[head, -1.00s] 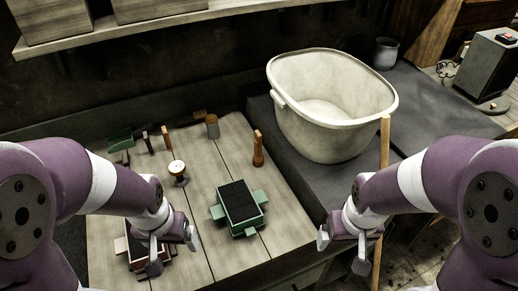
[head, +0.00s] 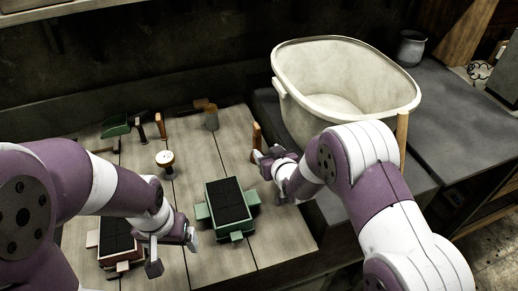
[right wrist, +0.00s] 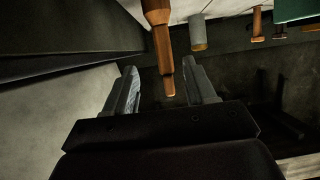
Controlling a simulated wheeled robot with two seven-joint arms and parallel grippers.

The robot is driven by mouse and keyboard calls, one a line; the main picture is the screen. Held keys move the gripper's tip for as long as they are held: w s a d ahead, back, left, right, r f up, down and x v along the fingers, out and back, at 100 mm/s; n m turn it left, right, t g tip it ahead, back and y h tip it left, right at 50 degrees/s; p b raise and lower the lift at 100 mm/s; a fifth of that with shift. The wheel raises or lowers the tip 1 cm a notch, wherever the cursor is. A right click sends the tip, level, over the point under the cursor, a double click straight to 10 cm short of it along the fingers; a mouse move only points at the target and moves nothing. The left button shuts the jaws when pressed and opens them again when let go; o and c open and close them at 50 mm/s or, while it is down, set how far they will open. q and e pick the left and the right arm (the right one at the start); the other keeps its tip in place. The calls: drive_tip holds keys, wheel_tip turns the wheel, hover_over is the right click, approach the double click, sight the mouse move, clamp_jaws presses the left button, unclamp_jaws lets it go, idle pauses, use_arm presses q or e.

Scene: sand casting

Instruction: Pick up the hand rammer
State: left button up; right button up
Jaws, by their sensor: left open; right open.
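The hand rammer (head: 256,138) is a brown wooden tool standing upright near the right edge of the plank table. My right gripper partly hides its lower part in the head view. My right gripper (head: 270,172) is open beside it. In the right wrist view the rammer (right wrist: 158,32) extends from the top edge down between the open fingers of the right gripper (right wrist: 160,80), and I see no contact. My left gripper (head: 174,253) is open and empty over the front left of the table, near the red moulding box (head: 121,262).
A green moulding box (head: 228,205) with a dark top lies mid-table. A round white-topped tool (head: 165,159), a grey cylinder (head: 211,118) and a green tool (head: 116,128) stand behind. A large white tub (head: 345,85) is at the back right.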

sight(259, 144)
drive_tip(key=shift+w+a+f+p, duration=0.15)
drive_tip(key=shift+w+a+p, duration=0.25)
drive_tip(key=shift+w+a, duration=0.7)
drive_tip(key=w, duration=0.1)
drive_tip(key=w+f, duration=0.1)
drive_tip(key=w+f+p, duration=0.1)
drive_tip(key=w, duration=0.1)
drive_tip(key=shift+a, duration=0.1)
drive_tip(key=shift+p+x, duration=0.4)
drive_tip(key=shift+x, duration=0.8)
drive_tip(key=shift+w+a+f, duration=0.2)
drive_tip(key=shift+a+f, duration=0.1)
drive_tip(key=shift+a, duration=0.05)
drive_tip(key=shift+w+f, duration=0.1)
drive_tip(key=shift+w, duration=0.1)
use_arm(q)
drive_tip(key=r, duration=0.3)
drive_tip(key=shift+s+a, duration=0.3)
use_arm(e)
drive_tip(key=shift+w+f, duration=0.1)
clamp_jaws()
use_arm(q)
drive_tip(key=shift+s+r, duration=0.1)
